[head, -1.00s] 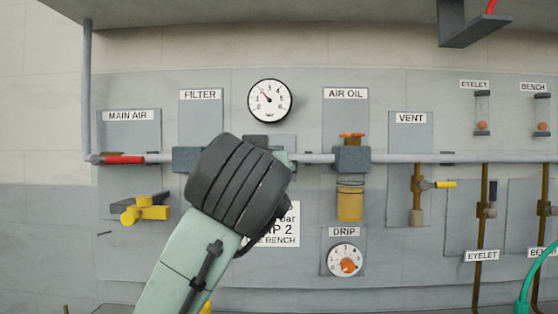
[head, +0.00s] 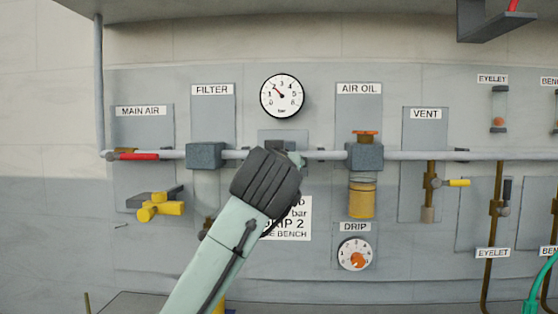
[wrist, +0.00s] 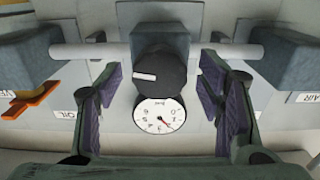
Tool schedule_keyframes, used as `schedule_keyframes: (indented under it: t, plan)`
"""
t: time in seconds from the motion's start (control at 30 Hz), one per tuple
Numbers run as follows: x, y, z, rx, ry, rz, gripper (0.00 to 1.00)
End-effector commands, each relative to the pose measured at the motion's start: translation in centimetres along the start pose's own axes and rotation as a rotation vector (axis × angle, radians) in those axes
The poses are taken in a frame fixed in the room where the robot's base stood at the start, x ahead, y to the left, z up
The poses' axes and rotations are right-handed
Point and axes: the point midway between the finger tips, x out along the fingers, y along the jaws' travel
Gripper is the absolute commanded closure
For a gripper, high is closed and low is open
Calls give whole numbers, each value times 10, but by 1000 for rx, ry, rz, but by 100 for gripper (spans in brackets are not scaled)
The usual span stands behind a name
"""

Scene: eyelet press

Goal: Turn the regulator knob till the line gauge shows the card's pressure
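The line gauge (head: 283,96) is a round white dial; its needle points up-left, near the 2. It also shows upside down in the wrist view (wrist: 160,115). The regulator knob (wrist: 160,72) is a dark cylinder with a white mark, beside the gauge in the wrist view; my arm covers it in the head view. My gripper (wrist: 161,78) is open, one purple-padded finger on each side of the knob, with gaps visible. The card (head: 296,222) is white and partly behind my arm; "bar", part of "DRIP 2" and "BENCH" show, but the pressure number is hidden.
A grey pipe (head: 420,155) crosses the panel. The filter block (head: 205,156) and air oil unit (head: 364,157) flank the regulator.

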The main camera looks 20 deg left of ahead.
Motion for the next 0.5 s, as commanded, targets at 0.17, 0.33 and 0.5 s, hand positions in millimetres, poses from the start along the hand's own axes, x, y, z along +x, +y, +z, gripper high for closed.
schedule_keyframes:
  t: [0.17, 0.33, 0.5]
  plan:
    - [0, 0, 0, 0, 0, 0, 53]
    - [0, 0, 0, 0, 0, 0, 64]
    - [0, 0, 0, 0, 0, 0, 75]
